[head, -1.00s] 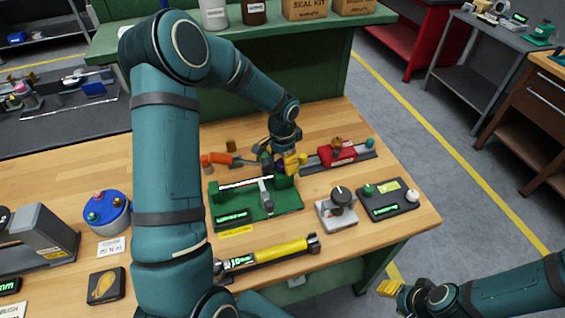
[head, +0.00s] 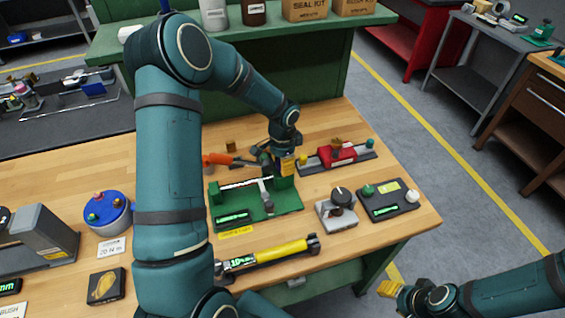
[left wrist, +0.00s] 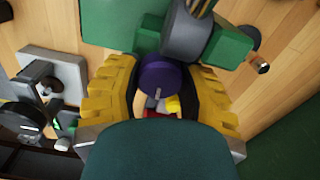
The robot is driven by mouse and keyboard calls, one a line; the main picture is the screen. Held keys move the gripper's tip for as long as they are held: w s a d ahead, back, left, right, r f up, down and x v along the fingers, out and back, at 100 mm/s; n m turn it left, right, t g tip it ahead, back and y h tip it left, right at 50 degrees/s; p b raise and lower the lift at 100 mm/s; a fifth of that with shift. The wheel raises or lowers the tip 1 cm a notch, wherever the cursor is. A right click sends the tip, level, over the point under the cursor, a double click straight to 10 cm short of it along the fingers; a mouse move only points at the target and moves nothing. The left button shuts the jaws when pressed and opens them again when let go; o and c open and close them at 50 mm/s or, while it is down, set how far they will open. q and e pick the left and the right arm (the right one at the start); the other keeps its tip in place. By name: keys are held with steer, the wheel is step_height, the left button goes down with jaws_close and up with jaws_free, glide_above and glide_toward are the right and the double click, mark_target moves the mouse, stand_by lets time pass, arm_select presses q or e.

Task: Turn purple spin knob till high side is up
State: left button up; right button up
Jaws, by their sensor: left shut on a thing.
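The purple spin knob (left wrist: 160,80) shows in the left wrist view between the two yellow-padded fingers of my left gripper (left wrist: 156,90). My left gripper is shut on the knob. A pale mark shows on the knob's lower face. In the head view my left gripper (head: 284,165) is at the right back end of the green fixture (head: 285,207), and it hides the knob there. Which way the knob's high side faces is hard to tell. My right gripper (head: 390,288) is at the lower right, off the table; its fingers are too small to judge.
Beside the green fixture stand a red vise on a rail (head: 340,155), a grey block with a black knob (head: 341,205) and a dark box with green and white knobs (head: 388,200). A yellow torque wrench (head: 280,252) lies in front. An orange-handled tool (head: 217,158) lies behind.

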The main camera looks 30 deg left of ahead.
arm_select(q)
steer(key=shift+m, duration=0.7)
steer(key=o, duration=1.2)
step_height(320, 180, up, 12)
steer(key=shift+r, duration=0.1)
